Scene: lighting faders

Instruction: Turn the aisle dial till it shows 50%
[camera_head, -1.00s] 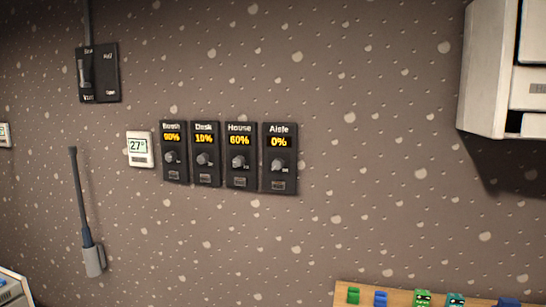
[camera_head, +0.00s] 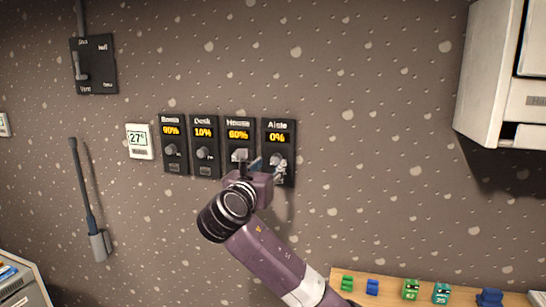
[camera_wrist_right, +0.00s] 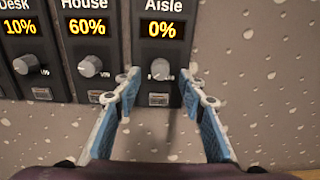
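The Aisle dial panel (camera_head: 279,130) is the rightmost of a row of dark panels on the wall, and its display reads 0%. Its round grey knob (camera_wrist_right: 160,69) shows in the right wrist view. My right gripper (camera_wrist_right: 163,80) is open in front of the Aisle panel, one fingertip on each side of the knob, with visible gaps. In the head view my right gripper (camera_head: 263,165) covers the lower part of the House and Aisle panels. My left gripper is in neither view.
The House panel (camera_head: 238,126) reads 60%, Desk (camera_head: 203,133) 10% and Booth (camera_head: 171,131) 90%. A thermostat (camera_head: 139,141) showing 27° is left of them. A white cabinet (camera_head: 490,75) hangs upper right. A wooden shelf (camera_head: 395,288) with small figures is below right.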

